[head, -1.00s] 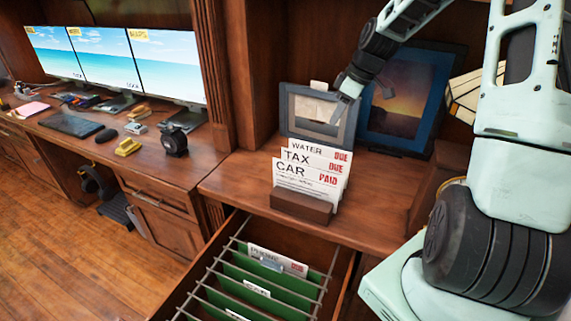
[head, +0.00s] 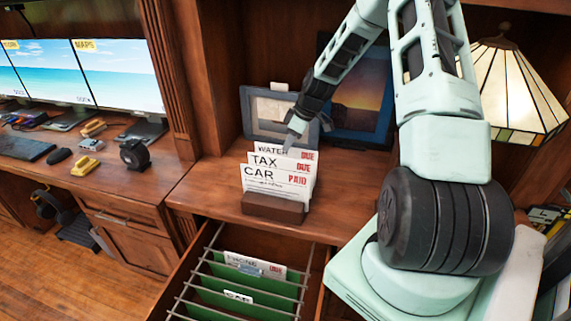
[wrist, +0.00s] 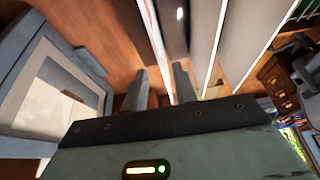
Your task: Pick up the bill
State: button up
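Three upright bills stand in a brown wooden holder (head: 274,209) on the desk. The front CAR bill (head: 262,183) is marked PAID. The TAX bill (head: 264,162) and the rear WATER bill (head: 270,150) are marked DUE. My gripper (head: 291,143) points down at the top of the WATER bill. In the wrist view my gripper (wrist: 161,80) has its two fingers apart, and a thin white bill edge with red marks runs down between them. The other bills stand to the right of the fingers there. Contact with the bill cannot be told.
A grey picture frame (head: 262,103) stands close behind the bills, with a dark-framed sunset picture (head: 358,95) beside it. An open drawer (head: 317,283) below holds green folders (head: 240,300) and a PHONE bill (head: 243,262). A stained-glass lamp (head: 507,85) stands right.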

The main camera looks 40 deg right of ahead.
aim_at(284, 153)
jog(key=shift+p+x, duration=0.95)
jog(key=shift+x, duration=1.75)
jog(key=shift+s+a, duration=0.1)
jog(key=shift+a, duration=0.05)
grip_shut()
